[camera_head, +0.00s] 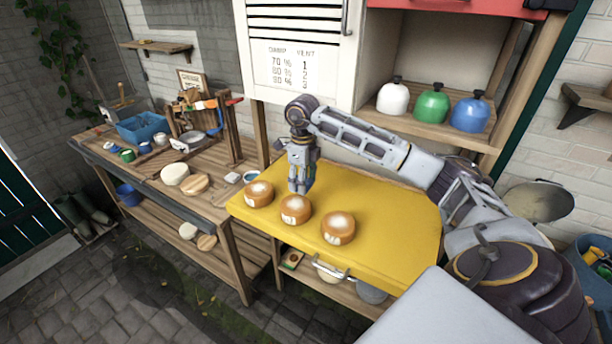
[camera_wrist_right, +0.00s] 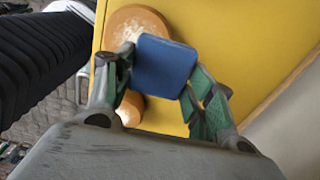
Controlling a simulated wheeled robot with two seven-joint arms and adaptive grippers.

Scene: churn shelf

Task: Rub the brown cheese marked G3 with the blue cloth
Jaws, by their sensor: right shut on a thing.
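Three round brown cheeses with pale tops stand in a row on a yellow surface: the left one (camera_head: 259,194), the middle one (camera_head: 295,209) and the right one (camera_head: 338,229). Each has a small pale label on its front, too small for me to read G3. My right gripper (camera_head: 300,188) points down just behind the middle cheese. In the right wrist view this gripper (camera_wrist_right: 160,85) is shut on the blue cloth (camera_wrist_right: 164,66), a flat square pad. Behind the pad, one cheese (camera_wrist_right: 135,22) and part of another (camera_wrist_right: 131,108) show; contact cannot be told. My left gripper is out of view.
White, green (camera_head: 431,106) and blue domed containers stand on the shelf above right. A small blue-rimmed dish (camera_head: 251,176) is near the yellow surface's left corner. A wooden bench (camera_head: 150,178) with crates and cheeses is at left. The yellow surface's right part (camera_head: 395,225) is clear.

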